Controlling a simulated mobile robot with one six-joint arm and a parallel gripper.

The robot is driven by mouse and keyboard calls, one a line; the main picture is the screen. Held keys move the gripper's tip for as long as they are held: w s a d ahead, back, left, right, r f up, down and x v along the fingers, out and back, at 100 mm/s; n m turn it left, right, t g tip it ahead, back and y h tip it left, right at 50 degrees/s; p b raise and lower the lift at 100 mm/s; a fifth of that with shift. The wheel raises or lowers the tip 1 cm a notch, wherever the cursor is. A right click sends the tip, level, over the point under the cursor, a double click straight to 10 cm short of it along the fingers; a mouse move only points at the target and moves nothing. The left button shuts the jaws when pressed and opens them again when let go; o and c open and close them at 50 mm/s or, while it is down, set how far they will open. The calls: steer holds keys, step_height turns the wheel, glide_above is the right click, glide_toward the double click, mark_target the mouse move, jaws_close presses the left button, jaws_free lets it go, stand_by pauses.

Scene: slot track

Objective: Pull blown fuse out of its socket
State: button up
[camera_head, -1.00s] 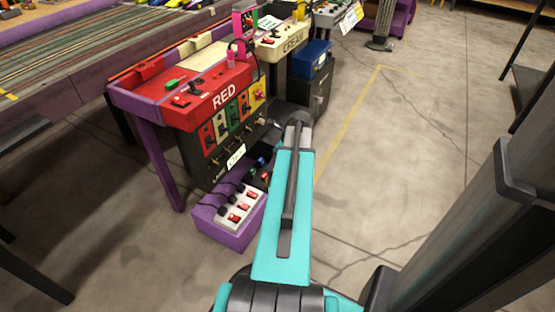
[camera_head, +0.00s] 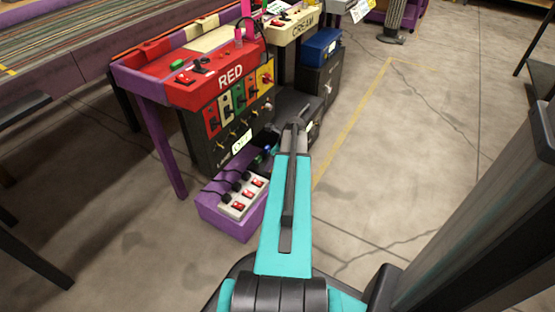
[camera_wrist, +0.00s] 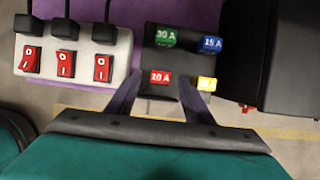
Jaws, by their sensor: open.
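A black fuse block (camera_wrist: 150,58) holds a green 30 A fuse (camera_wrist: 166,38), a blue 15 A fuse (camera_wrist: 210,44), a red 10 A fuse (camera_wrist: 160,77) and a yellow fuse (camera_wrist: 206,84) whose marking is partly hidden. I cannot tell which fuse is blown. My gripper (camera_wrist: 160,82) is open and empty in the wrist view. Its two dark fingers point at the block, with the red fuse between their tips in the picture and the yellow fuse beside the right finger. Whether they touch is unclear.
A white power strip (camera_wrist: 72,55) with red switches and black plugs lies left of the block, on a purple box (camera_head: 238,225). A dark case (camera_wrist: 285,60) stands close on the right. The floor (camera_head: 400,170) to the right is clear.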

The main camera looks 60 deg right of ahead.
steer(key=shift+b+x, duration=0.3)
steer(key=shift+x, duration=0.75)
jaws_close()
steer(key=shift+r+p, duration=2.1)
steer(key=shift+p, duration=0.2)
